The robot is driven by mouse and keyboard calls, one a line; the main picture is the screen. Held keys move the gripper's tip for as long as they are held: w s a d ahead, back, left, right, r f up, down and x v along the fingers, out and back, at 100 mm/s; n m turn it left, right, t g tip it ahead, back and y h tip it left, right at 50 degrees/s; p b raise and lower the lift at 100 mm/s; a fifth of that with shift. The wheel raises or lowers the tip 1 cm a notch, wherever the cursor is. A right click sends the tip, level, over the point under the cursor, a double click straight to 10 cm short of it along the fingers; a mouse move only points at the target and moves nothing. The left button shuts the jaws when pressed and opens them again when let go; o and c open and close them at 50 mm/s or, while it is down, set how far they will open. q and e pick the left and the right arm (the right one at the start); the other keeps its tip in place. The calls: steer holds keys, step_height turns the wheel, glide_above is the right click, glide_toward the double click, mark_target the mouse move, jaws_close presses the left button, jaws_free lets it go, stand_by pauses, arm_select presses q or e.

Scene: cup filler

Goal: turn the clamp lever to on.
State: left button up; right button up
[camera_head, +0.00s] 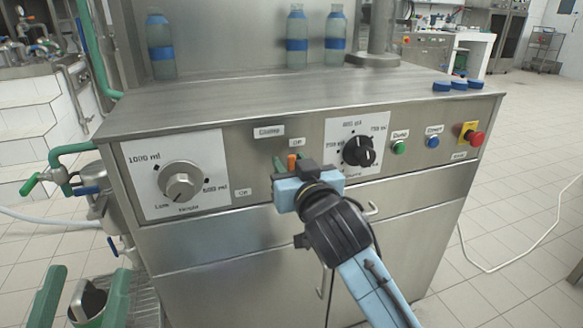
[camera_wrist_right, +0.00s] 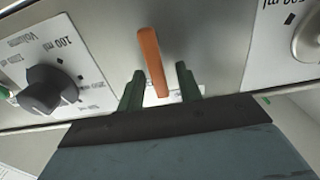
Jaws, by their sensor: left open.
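The clamp lever (camera_head: 292,162) is a small orange bar on the machine's front panel, under the "Clamp" label (camera_head: 268,131). An "Off" label (camera_head: 296,142) is just above it, and an "On" label (camera_head: 243,192) is lower left. My right gripper (camera_head: 290,168) is at the lever and partly hides it. In the right wrist view the orange lever (camera_wrist_right: 152,62) has its end between the two green fingers of the right gripper (camera_wrist_right: 160,86), with visible gaps either side. My left gripper (camera_head: 87,275) is open, low at the left, away from the panel.
A large silver volume knob (camera_head: 180,182) is left of the lever. A black knob (camera_head: 359,150), green button (camera_head: 398,147), blue button (camera_head: 433,142) and red emergency button (camera_head: 475,138) are to the right. Bottles (camera_head: 297,40) and blue caps (camera_head: 459,85) stand on top. Green-handled pipes (camera_head: 60,175) are at the left.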

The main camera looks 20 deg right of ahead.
steer(key=shift+w, duration=0.1)
jaws_close()
stand_by(0.4)
